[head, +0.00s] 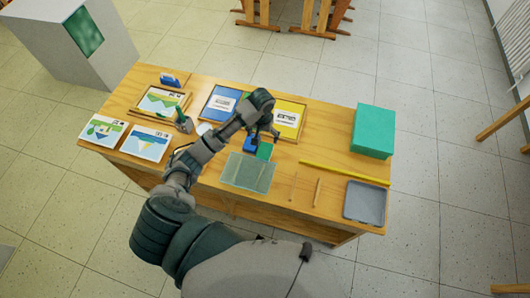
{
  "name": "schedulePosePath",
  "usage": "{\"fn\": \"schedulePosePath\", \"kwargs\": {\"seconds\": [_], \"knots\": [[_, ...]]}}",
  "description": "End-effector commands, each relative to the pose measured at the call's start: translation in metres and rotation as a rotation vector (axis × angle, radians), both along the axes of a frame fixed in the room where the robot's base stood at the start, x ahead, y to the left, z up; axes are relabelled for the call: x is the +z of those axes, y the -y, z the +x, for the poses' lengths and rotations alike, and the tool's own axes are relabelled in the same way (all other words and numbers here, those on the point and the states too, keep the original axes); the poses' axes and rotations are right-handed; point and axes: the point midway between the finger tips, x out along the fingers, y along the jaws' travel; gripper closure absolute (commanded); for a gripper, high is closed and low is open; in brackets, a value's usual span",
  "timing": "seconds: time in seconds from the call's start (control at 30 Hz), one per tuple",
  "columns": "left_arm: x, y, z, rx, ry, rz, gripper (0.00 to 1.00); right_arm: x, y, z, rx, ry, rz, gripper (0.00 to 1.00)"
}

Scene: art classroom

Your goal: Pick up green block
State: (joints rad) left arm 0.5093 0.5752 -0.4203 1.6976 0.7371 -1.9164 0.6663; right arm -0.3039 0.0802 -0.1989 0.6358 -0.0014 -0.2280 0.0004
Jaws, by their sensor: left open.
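A small green block (265,151) sits on the wooden table near its middle, beside a blue block (249,146). My left gripper (264,136) is open above and just behind the green block in the picture; whether it touches the block I cannot tell. The gripper and wrist cover part of the area around the blocks. A much larger teal-green box (373,131) stands at the table's right end. My right gripper is not in view.
On the wooden table (335,165) a translucent green mat (247,173) lies in front of the blocks. A yellow stick (344,173), a grey tray (364,202) and thin sticks lie to the right. Framed pictures (289,119) and cards (146,142) fill the back and left.

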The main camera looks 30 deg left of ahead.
Motion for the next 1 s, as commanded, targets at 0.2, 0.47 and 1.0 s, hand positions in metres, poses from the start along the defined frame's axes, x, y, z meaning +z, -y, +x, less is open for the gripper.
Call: {"fn": "schedulePosePath", "kwargs": {"seconds": [0.2,0.47,1.0], "knots": [[-0.037,-0.002,0.001,0.008,-0.008,0.0,0.04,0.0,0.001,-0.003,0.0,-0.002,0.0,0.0],[-0.096,-0.001,0.001,0.007,-0.005,0.001,0.04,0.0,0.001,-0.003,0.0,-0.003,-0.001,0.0],[-0.162,0.0,-0.002,0.005,-0.003,0.001,0.04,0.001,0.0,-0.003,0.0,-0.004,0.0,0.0]]}}
